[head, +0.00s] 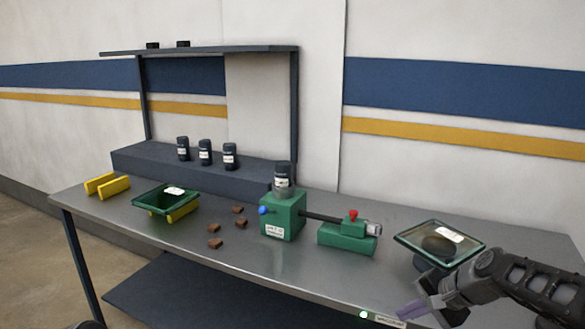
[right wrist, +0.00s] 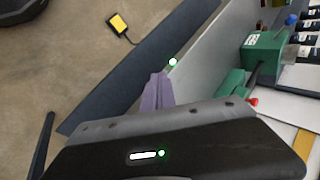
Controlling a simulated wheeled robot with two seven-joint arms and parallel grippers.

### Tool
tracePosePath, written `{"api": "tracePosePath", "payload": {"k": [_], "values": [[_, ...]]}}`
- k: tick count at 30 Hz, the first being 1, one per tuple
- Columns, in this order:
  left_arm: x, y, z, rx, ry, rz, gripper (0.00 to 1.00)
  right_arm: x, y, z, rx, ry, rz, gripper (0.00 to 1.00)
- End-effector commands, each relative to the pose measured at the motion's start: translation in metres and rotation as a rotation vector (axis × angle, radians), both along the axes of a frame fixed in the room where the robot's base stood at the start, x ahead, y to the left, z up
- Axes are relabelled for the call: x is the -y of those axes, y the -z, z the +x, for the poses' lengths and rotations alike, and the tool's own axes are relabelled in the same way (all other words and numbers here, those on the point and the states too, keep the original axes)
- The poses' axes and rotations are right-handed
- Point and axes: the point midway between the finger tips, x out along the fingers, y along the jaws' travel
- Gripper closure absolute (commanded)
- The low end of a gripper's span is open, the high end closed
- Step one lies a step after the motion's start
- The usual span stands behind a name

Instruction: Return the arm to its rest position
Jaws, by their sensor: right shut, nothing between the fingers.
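My right arm comes in from the right edge of the head view. Its gripper (head: 412,309) hangs at the table's front right edge, with purple fingers closed together and nothing between them. In the right wrist view the shut purple fingers (right wrist: 157,92) sit beside the table's edge, over the floor side. My left gripper is not in view.
A green tray on a stand (head: 439,242) is close behind my right gripper. The green machine (head: 283,216) with a dark jar (head: 283,180) stands mid-table (head: 215,243). A green bin (head: 150,205), brown blocks (head: 238,209) and yellow rails (head: 107,184) lie left. Floor in front is open.

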Motion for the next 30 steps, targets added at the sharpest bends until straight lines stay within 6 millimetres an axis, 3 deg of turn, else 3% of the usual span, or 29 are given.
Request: {"api": "tracePosePath", "payload": {"k": [5, 8, 12, 16, 18, 21, 24, 27, 30], "values": [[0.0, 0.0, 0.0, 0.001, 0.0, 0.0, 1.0, -0.031, 0.088, -0.013, -0.052, -0.073, -0.045, 1.0], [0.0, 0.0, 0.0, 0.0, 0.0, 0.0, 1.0, -0.057, 0.153, -0.035, -0.085, -0.14, -0.086, 1.0], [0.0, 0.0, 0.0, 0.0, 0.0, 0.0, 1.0, -0.1, 0.246, -0.093, -0.127, -0.278, -0.151, 1.0], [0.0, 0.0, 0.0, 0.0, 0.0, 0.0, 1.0, -0.137, 0.313, -0.167, -0.151, -0.426, -0.2, 1.0], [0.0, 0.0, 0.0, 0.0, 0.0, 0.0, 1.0, -0.153, 0.337, -0.208, -0.155, -0.504, -0.22, 1.0], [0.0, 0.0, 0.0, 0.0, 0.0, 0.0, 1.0, -0.169, 0.358, -0.259, -0.157, -0.597, -0.237, 1.0], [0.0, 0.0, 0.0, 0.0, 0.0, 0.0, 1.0, -0.177, 0.367, -0.292, -0.153, -0.658, -0.245, 1.0], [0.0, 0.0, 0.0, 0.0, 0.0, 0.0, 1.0, -0.181, 0.37, -0.308, -0.149, -0.687, -0.249, 1.0], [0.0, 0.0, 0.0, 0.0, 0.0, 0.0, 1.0, -0.181, 0.37, -0.311, -0.146, -0.693, -0.251, 1.0]]}}
